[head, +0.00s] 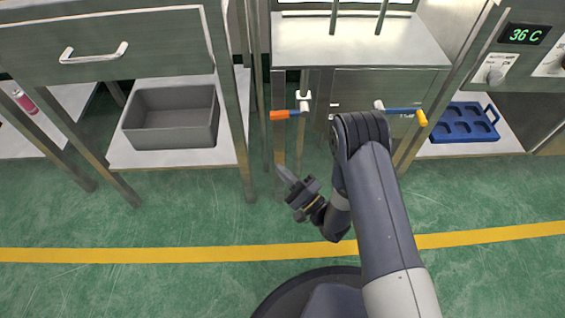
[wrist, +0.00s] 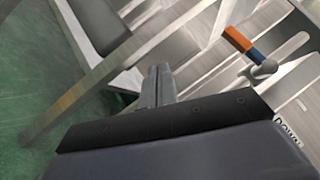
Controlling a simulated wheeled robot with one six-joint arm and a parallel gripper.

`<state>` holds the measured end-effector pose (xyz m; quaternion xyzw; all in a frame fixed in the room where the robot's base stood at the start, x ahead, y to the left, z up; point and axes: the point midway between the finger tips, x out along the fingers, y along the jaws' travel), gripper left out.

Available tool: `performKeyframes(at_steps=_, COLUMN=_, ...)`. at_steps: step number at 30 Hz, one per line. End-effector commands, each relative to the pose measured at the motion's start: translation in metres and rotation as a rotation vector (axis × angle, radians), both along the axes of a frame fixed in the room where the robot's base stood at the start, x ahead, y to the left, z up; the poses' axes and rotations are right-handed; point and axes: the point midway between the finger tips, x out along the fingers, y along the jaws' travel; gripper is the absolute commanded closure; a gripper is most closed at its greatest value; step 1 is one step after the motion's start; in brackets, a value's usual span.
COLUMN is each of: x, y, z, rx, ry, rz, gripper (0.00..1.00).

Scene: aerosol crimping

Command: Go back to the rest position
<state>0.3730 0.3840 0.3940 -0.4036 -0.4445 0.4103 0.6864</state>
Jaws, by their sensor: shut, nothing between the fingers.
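My gripper (head: 286,174) is shut and empty. In the head view it hangs over the green floor in front of the steel cabinet, pointing up and left. In the wrist view its closed fingers (wrist: 157,87) point toward a table leg and the grey bin. The orange-and-blue handle (head: 285,114) on the cabinet's left side is just beyond the fingertips and apart from them. It also shows at the upper right of the wrist view (wrist: 243,43).
A grey bin (head: 171,143) stands on a low shelf at left. A red-pink can (head: 25,102) is at far left. Table legs stand close to my gripper. The floor around the yellow line (head: 150,255) is clear.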

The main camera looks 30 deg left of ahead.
Motion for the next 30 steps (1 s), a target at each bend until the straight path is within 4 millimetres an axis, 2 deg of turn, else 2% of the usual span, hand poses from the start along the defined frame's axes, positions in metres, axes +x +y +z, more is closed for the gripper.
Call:
performKeyframes(at_steps=20, x=0.002, y=0.002, z=0.002, rx=0.001, ry=-0.001, rz=0.000, gripper=1.00)
performKeyframes(at_steps=30, x=0.027, y=0.021, z=0.034, rx=0.003, ry=-0.005, rz=0.001, gripper=1.00)
